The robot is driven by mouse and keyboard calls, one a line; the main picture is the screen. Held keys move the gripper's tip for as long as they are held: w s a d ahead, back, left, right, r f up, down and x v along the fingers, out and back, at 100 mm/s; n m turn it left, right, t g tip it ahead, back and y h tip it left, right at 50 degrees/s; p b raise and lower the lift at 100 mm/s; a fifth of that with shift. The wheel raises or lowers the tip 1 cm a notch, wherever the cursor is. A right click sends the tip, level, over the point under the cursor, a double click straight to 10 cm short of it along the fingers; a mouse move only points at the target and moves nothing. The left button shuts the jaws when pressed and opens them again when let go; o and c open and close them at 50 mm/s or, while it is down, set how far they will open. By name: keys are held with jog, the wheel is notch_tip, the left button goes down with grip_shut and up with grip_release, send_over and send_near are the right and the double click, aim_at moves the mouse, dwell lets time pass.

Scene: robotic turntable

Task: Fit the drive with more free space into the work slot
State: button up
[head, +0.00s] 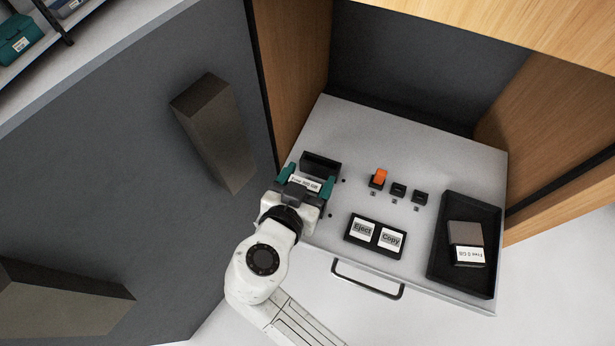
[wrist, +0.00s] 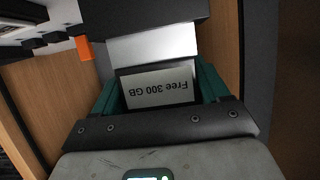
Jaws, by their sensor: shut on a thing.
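My gripper (head: 305,184) has teal fingers and is shut on a drive. The drive's black end carries a white label reading "Free 300 GB" (wrist: 160,87), upside down in the wrist view; its silver body (wrist: 153,45) extends away from the fingers. The silver body meets a black slot block (wrist: 145,12); this block also shows in the head view (head: 321,162). How far the drive is inside it is hidden. A second drive (head: 465,235), silver with a black end and a label that seems to read "Free 0 GB", lies in a black tray (head: 455,279) at the right.
On the pale drawer top (head: 350,120) stand an orange lever (head: 380,176) and two small black numbered switches (head: 398,190). Buttons marked "Eject" (head: 363,229) and "Copy" (head: 390,239) sit nearer the front handle (head: 368,282). Wooden cabinet walls (head: 296,60) flank the drawer.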

jog(key=shift+f+b, duration=1)
jog(key=shift+f, duration=0.1)
jog(key=o, duration=1.1)
jog(key=p+v, duration=0.1)
jog(key=v, duration=0.9)
jog(key=shift+s, duration=0.35)
jog(key=shift+a+r, duration=0.1)
